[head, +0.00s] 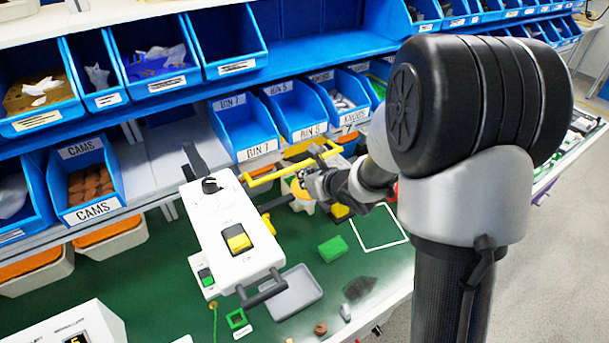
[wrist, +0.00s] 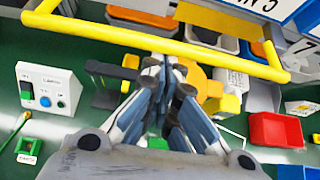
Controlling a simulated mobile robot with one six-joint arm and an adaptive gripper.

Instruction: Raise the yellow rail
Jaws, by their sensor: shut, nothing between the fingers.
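The yellow rail (head: 290,165) is a thin bar with bent ends, just right of the white box in the head view. In the wrist view the rail (wrist: 110,34) crosses the upper part, sloping down to the right. My gripper (head: 308,180) is beside the rail's right half in the head view. In the wrist view its fingertips (wrist: 163,62) are together and empty, close to the rail's lower edge. I cannot tell whether they touch it. My arm hides part of the area to the right.
The white box (head: 228,222) with a black knob (head: 211,185) and a yellow switch (head: 238,240) stands left of the gripper. Blue bins (head: 298,108) line the shelf behind. A green block (head: 333,248) and grey tray (head: 294,292) lie on the green bench.

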